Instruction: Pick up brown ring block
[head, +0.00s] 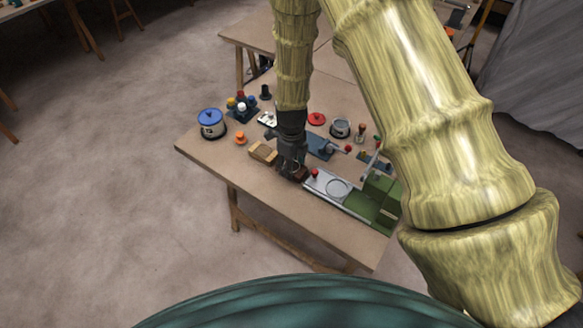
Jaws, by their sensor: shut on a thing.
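In the head view, my gripper (294,176) points down near the front edge of the workbench. It is shut on the brown ring block (301,174), a small dark brown piece at its fingertips. The fingers and my arm hide much of the block, and its hole does not show clearly. I cannot tell whether the block touches the bench top.
On the workbench (215,155), a tan wooden block (263,152) lies just left of my gripper. A grey plate (328,186) with a ring mark and a green box (378,198) are close on the right. A blue-lidded pot (211,122) stands at the left end.

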